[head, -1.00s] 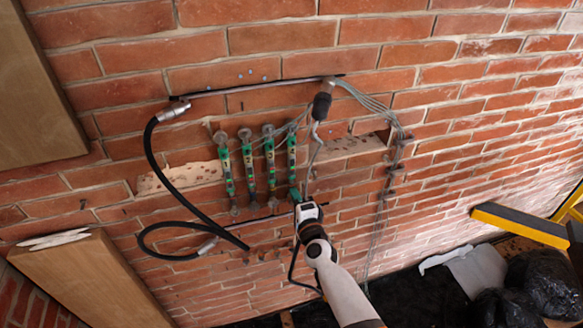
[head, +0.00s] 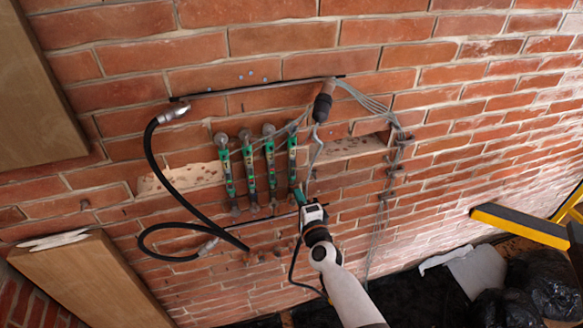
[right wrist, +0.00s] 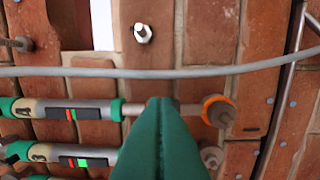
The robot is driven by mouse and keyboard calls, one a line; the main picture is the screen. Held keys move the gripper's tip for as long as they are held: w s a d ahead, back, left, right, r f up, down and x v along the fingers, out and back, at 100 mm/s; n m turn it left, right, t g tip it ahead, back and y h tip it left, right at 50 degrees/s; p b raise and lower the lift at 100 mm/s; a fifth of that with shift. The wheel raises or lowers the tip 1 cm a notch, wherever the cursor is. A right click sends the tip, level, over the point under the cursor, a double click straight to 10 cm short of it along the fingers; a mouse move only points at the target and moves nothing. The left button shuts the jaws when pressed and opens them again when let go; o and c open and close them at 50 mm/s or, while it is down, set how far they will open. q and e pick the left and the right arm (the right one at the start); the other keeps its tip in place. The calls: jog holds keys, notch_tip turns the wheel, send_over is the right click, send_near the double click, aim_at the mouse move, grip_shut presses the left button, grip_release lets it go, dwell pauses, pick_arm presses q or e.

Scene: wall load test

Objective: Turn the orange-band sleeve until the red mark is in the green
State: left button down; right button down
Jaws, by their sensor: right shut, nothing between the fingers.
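The orange-band sleeve (right wrist: 218,110) sits at the right end of a thin rod in the right wrist view. The rod comes out of the silver and green unit marked 4 (right wrist: 40,109). In the head view, unit 4 (head: 292,160) is the rightmost of several upright units. My right gripper (head: 301,196) is at its lower end, hiding the sleeve there. In the right wrist view its green fingers (right wrist: 165,105) are shut and empty, in front of the rod, left of the orange band.
Unit 3 (right wrist: 60,155) lies just beside unit 4. A grey cable (right wrist: 200,73) crosses the right wrist view. A black hose (head: 150,165) loops at left of the units. A handled tool (head: 322,107) hangs above the gripper.

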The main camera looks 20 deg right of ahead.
jog(key=shift+s+f, duration=0.1)
jog(key=shift+s, duration=0.1)
jog(key=s+p, duration=0.1)
jog(key=s, duration=0.6)
jog(key=shift+w+d, duration=0.1)
jog(key=shift+w, duration=0.05)
dwell(0.4)
jog(key=s+f+n+g+y, duration=0.1)
jog(key=s+f+n+g, duration=0.5)
jog(key=f, duration=0.8)
jog(key=s+f+n+g, duration=0.2)
jog(key=s+f+n, duration=0.2)
jog(key=s+f, duration=0.7)
jog(key=s+d+f+n+g, duration=0.1)
jog(key=s+f+n+g, duration=0.2)
jog(key=s+f, duration=0.3)
jog(key=s+d+f+n+g+h, duration=0.1)
jog(key=s+f, duration=0.5)
jog(key=s, duration=0.8)
jog(key=s+d+f+n+g, duration=0.3)
jog(key=s+f+n+g, duration=0.2)
jog(key=s, duration=0.5)
jog(key=shift+s+d+f+n+h, duration=0.25)
jog(key=shift+f+n, duration=0.35)
jog(key=shift+f, duration=0.35)
